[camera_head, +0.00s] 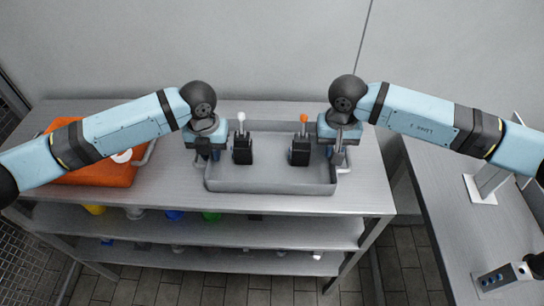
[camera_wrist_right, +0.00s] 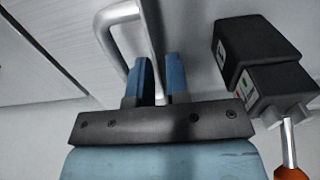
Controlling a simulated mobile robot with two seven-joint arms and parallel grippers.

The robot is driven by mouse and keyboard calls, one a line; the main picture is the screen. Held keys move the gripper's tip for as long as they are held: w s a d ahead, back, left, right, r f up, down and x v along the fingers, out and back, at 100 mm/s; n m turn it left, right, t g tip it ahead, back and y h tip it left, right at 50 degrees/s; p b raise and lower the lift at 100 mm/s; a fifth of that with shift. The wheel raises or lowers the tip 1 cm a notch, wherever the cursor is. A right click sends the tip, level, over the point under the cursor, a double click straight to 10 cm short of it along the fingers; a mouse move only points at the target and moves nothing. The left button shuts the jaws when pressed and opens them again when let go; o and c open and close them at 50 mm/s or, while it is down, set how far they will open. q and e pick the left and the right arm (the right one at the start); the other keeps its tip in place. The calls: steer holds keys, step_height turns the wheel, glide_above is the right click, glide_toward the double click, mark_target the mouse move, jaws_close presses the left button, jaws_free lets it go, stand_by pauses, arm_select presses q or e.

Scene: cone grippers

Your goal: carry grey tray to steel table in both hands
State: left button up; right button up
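The grey tray (camera_head: 270,187) sits level on top of a metal shelf unit, with a bar handle at each short end. In it stand two black boxes with levers, one white-knobbed (camera_head: 242,150) and one orange-knobbed (camera_head: 300,152). My left gripper (camera_head: 208,156) points down at the left handle, its fingers close together around the bar. My right gripper (camera_head: 338,156) is at the right handle. The fingers partly hide both handles.
An orange crate (camera_head: 100,172) stands left of the tray on the shelf unit (camera_head: 290,208). Coloured items sit on its lower shelf. At right, across a floor gap, a grey table (camera_head: 440,215) bears a white stand (camera_head: 482,188) and a device (camera_head: 505,275).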

arm_select(q)
steer(key=shift+f, duration=0.5)
arm_select(e)
steer(key=shift+f, duration=0.5)
arm_select(q)
jaws_close()
arm_select(e)
jaws_close()
arm_select(q)
steer(key=shift+w+r, duration=0.1)
steer(key=shift+r, duration=0.1)
arm_select(e)
steer(key=shift+r, duration=0.2)
